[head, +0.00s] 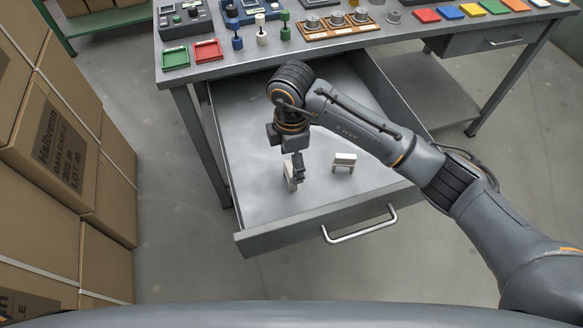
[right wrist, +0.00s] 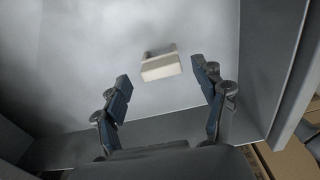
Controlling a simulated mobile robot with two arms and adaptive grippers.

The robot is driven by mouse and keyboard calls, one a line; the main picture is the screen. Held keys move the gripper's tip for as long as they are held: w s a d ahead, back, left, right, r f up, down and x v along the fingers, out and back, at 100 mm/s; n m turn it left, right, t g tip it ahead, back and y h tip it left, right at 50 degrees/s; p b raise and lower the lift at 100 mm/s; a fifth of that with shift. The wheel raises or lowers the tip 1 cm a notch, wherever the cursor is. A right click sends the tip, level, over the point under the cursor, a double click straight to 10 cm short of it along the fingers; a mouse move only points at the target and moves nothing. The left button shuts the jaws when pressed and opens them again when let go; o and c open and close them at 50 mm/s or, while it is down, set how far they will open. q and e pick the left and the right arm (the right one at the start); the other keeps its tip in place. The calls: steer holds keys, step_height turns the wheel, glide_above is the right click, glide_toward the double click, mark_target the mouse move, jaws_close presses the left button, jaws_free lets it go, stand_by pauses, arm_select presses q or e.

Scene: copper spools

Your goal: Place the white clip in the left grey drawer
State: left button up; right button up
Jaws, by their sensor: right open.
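The left grey drawer (head: 335,213) is pulled open under the workbench. The white clip (head: 344,162) sits on its floor, to the right of my right gripper (head: 295,175). That gripper points down inside the drawer. A pale piece shows at its fingers, and I cannot tell in the head view what it is. In the right wrist view my right gripper (right wrist: 161,75) is open, its blue fingers apart. There the white clip (right wrist: 161,68) shows between and just beyond the fingertips, not gripped. My left gripper is not in view.
The workbench top (head: 240,72) behind carries red and green trays (head: 207,51), spools (head: 262,30) and a wooden holder (head: 330,27). A second drawer (head: 490,40) at the right is shut. Cardboard boxes (head: 60,140) stand at the left. The drawer floor is otherwise largely clear.

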mark_target(291, 168)
step_height(291, 168, up, 8)
steer(key=shift+f, duration=0.1)
stand_by(1.4)
